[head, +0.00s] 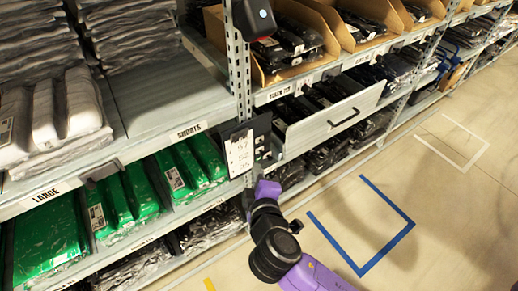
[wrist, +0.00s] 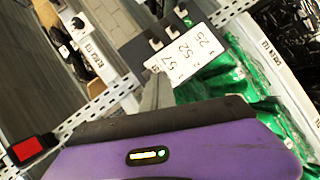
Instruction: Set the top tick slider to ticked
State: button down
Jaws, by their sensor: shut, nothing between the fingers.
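A dark board (head: 262,127) hangs on the rack post and carries a white card (head: 240,153) with handwritten numbers. Small pale sliders sit along the card's right side; the top slider (head: 258,140) is level with the upper number. In the wrist view the board (wrist: 133,52) appears rotated, with the top slider (wrist: 155,43) at the lower left of the slider row. Whether it is ticked is too small to tell. My gripper (head: 250,190) is shut and empty, just below the board. Its purple body fills the bottom of the wrist view.
Shelves with green bagged shirts (head: 118,200) lie left of the post, and an open grey drawer (head: 335,122) of dark bags lies right. A black device (head: 254,18) with a light is mounted above. The floor with a blue tape outline (head: 385,255) is clear.

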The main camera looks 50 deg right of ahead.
jog(key=p, duration=0.1)
send_near(258, 141)
jog(key=w, duration=0.3)
jog(key=shift+w+d+f, duration=0.1)
jog(key=shift+d+f, duration=0.15)
jog(key=shift+d, duration=0.3)
jog(key=shift+w+d+f, duration=0.1)
jog(key=shift+d+f, duration=0.2)
jog(key=shift+d, duration=0.25)
jog(key=shift+d+f+p, duration=0.25)
jog(key=shift+d+p, duration=0.05)
jog(key=shift+d, duration=0.15)
jog(key=d, duration=0.2)
jog(key=s+d+p, duration=0.1)
jog(key=shift+d, duration=0.4)
jog(key=shift+r, duration=0.1)
